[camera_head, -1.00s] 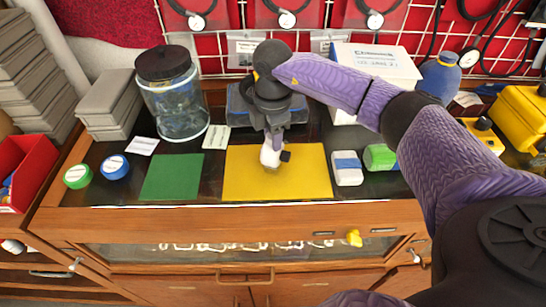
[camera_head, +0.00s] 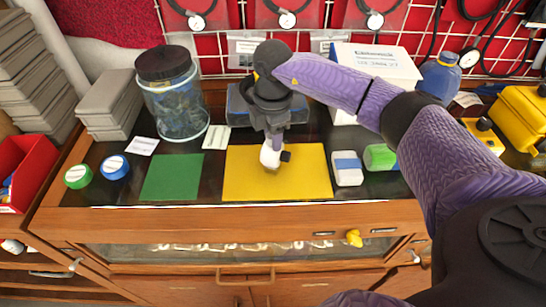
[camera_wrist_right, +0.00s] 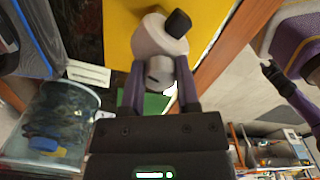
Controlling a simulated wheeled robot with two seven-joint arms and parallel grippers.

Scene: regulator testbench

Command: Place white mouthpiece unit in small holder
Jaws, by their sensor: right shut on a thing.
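The white mouthpiece unit (camera_wrist_right: 160,38), with a black knob on its side, is between the fingers of my right gripper (camera_wrist_right: 160,88). The gripper is shut on it. In the head view my right gripper (camera_head: 273,138) points down with the white unit (camera_head: 270,155) at its tip, over the yellow mat (camera_head: 310,180). I cannot tell whether the unit touches the mat. I cannot make out for sure which thing is the small holder. My left gripper does not show.
A green mat (camera_head: 172,178) lies left of the yellow one. A glass jar (camera_head: 178,110) and a blue-grey case (camera_head: 240,108) stand behind. A white-and-blue block (camera_head: 347,168) and a green-and-white block (camera_head: 379,157) sit to the right. The bench's front edge (camera_head: 230,216) is close.

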